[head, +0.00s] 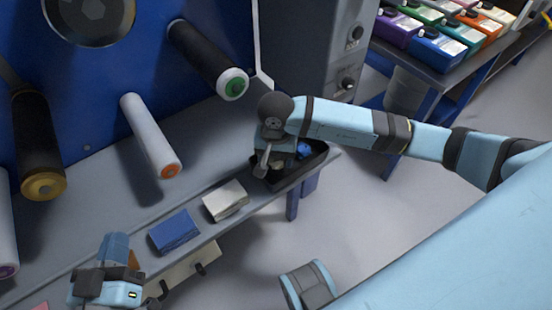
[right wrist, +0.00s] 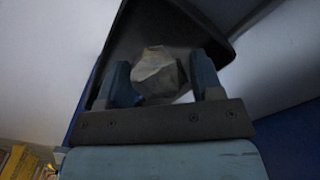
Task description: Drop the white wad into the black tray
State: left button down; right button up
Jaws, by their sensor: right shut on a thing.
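The white wad (right wrist: 158,72) is a crumpled pale lump between the two blue fingers of my right gripper (right wrist: 162,84) in the right wrist view. My right gripper is shut on it, and the black tray (right wrist: 130,38) lies behind it. In the head view my right gripper (head: 276,158) points down over the black tray (head: 285,182) at the bench's right end and hides part of it. A pale patch shows under the gripper there. My left gripper (head: 115,262) is at the lower left by the bench edge; its finger gap is not clear.
A white pad (head: 225,200) and a blue pad (head: 174,231) lie on the bench left of the tray. Rollers (head: 152,138) stick out from the blue panel behind. A grey cabinet (head: 318,50) stands behind the tray. Open floor lies to the right.

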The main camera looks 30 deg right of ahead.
pick_arm(q)
jog(key=shift+w+d+r, duration=0.1)
jog(key=shift+d+r, duration=0.05)
jog(key=shift+r, duration=0.3)
pick_arm(e)
jog(key=shift+f, duration=0.15)
pick_arm(q)
jog(key=shift+f, duration=0.1)
pick_arm(e)
jog(key=shift+f, duration=0.15)
pick_arm(q)
jog(key=shift+h, duration=0.3)
pick_arm(e)
jog(key=shift+f, duration=0.1)
jog(key=shift+b, duration=0.3)
jog(key=shift+f, duration=0.35)
jog(key=o, duration=0.6)
pick_arm(q)
jog(key=shift+d+r+t+h, duration=0.15)
jog(key=shift+r+t, duration=0.15)
jog(key=shift+r, duration=0.25)
jog(key=shift+d+r+t+h, duration=0.15)
jog(key=shift+r+t, duration=0.15)
jog(key=shift+r, duration=0.2)
pick_arm(e)
jog(key=shift+r, duration=0.1)
